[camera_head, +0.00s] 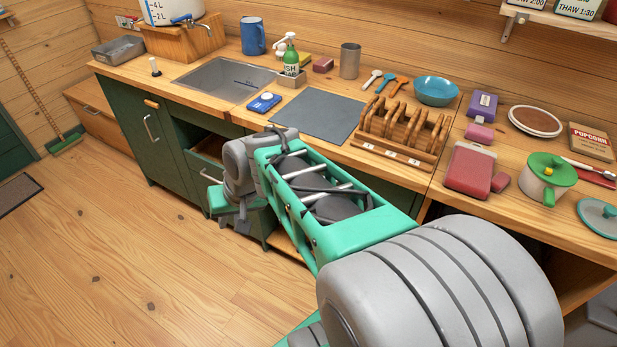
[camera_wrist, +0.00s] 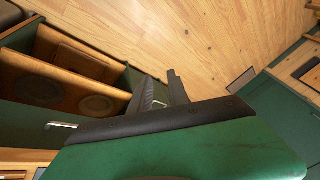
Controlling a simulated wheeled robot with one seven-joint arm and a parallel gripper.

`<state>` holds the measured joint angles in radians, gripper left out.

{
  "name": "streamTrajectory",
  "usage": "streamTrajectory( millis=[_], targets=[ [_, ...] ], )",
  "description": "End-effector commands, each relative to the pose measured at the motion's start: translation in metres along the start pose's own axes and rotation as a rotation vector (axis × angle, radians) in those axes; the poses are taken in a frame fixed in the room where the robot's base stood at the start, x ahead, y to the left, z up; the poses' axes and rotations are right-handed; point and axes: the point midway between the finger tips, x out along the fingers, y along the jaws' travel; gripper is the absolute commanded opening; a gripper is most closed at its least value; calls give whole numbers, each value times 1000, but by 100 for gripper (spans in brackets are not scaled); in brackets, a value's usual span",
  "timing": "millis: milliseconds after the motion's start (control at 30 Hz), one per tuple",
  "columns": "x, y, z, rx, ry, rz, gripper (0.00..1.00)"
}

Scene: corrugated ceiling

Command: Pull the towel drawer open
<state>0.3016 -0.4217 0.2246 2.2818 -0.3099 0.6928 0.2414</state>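A green-fronted drawer (camera_head: 200,171) sits below the counter near the sink, with a metal bar handle (camera_head: 211,178). Its wooden rim stands out from a dark opening, so it looks partly open. No towel can be made out. My gripper (camera_head: 228,208) hangs low beside this drawer front, partly hidden by my own wrist.
A green cabinet door (camera_head: 145,125) with an upright handle stands left of the drawer. The wrist view shows an open wooden compartment (camera_wrist: 75,58) with round things inside. The counter (camera_head: 240,115) above carries a sink, dish rack and several small items. The wooden floor (camera_head: 130,260) is clear.

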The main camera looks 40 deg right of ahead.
Motion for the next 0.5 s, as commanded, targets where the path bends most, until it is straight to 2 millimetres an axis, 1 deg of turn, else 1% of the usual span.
streamTrajectory(
  millis=[33,67,100,167,200,267,300,400,433,500],
  targets=[
    [43,36,-16,174,24,-47,22],
    [58,54,-30,283,50,-93,22],
    [76,80,-47,433,88,-160,22],
    [98,125,-68,662,149,-273,22],
    [108,157,-78,816,194,-359,22],
    [116,207,-88,1035,264,-499,22],
    [117,239,-91,1167,312,-592,22],
    [108,304,-88,1416,412,-804,22],
    [103,317,-86,1464,433,-852,22],
    [95,337,-82,1535,467,-931,22]
  ],
)
